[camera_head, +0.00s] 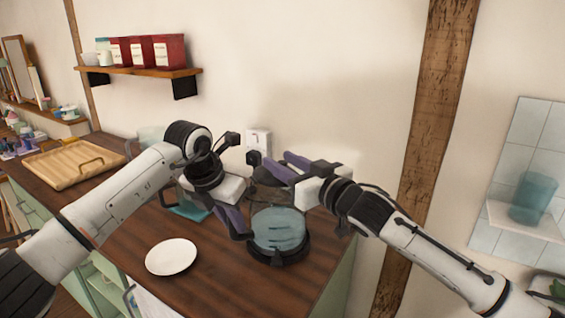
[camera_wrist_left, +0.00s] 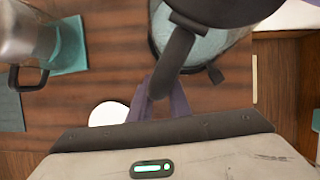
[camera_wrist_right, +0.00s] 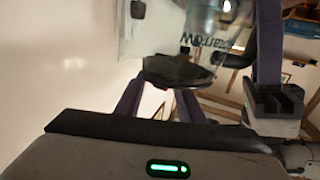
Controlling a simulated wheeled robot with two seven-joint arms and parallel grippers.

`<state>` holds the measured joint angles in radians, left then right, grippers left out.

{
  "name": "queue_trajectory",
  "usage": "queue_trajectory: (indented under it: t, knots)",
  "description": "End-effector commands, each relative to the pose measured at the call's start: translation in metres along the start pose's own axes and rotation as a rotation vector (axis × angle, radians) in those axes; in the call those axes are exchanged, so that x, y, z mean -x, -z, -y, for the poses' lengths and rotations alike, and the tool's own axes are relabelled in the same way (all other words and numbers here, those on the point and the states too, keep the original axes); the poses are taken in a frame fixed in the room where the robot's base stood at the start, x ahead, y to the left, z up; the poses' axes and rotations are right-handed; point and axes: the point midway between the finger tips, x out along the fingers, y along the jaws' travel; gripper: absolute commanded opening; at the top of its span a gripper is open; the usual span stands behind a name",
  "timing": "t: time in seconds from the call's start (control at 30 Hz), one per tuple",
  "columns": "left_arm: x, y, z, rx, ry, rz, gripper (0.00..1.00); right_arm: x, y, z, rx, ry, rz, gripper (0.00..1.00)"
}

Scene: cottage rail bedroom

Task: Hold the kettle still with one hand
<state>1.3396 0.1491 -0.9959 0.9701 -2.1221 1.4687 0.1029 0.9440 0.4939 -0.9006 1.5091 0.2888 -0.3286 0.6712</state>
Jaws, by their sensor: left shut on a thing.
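The kettle has a clear bluish glass body (camera_head: 279,228) and stands upright on the wooden counter (camera_head: 215,275), with a dark ring at its foot. My left gripper (camera_head: 240,222) is at its left side, shut on the dark kettle handle (camera_wrist_left: 174,65), which shows between the fingers in the left wrist view. My right gripper (camera_head: 280,163) is by the kettle's top, its fingers apart. In the right wrist view a dark disc, apparently the lid (camera_wrist_right: 178,72), is just beyond those fingers, with the lettered glass (camera_wrist_right: 195,38) above it. Contact there cannot be told.
A white plate (camera_head: 171,257) lies on the counter at front left. A teal mat (camera_wrist_left: 70,45) with a metal-coloured jug (camera_wrist_left: 18,32) is left of the kettle. A wooden tray (camera_head: 72,165) is farther left. The wall and a timber post (camera_head: 425,135) stand behind.

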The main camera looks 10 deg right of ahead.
Motion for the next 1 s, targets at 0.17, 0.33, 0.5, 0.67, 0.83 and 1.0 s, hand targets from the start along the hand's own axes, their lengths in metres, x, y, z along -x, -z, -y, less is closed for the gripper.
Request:
queue_trajectory:
  t: [0.17,0.33,0.5,0.67,0.83,1.0]
  knots:
    - [0.0008,-0.0006,-0.0006,0.0,-0.001,0.002,0.0,-0.0047,0.0003,0.0003,0.0,0.0,0.0,0.35]
    - [0.0008,-0.0006,-0.0006,0.001,-0.001,0.002,0.0,-0.0045,0.0002,0.0002,0.0,0.0,0.0,0.35]
    - [0.0008,-0.0007,-0.0006,0.001,-0.001,0.002,0.0,-0.0043,0.0002,0.0002,0.0,0.0,0.0,0.1]
    - [0.0008,-0.0007,-0.0006,0.001,-0.001,0.002,0.0,-0.0042,0.0002,0.0,0.0,0.0,0.0,0.0]
    - [0.0008,-0.0006,-0.0006,0.001,-0.001,0.002,0.0,-0.0041,0.0006,0.0001,0.004,0.0,0.001,0.0]
    - [0.0008,-0.0006,-0.0006,0.001,-0.001,0.002,0.0,-0.0043,0.0037,0.0014,0.039,0.0,0.004,0.0]
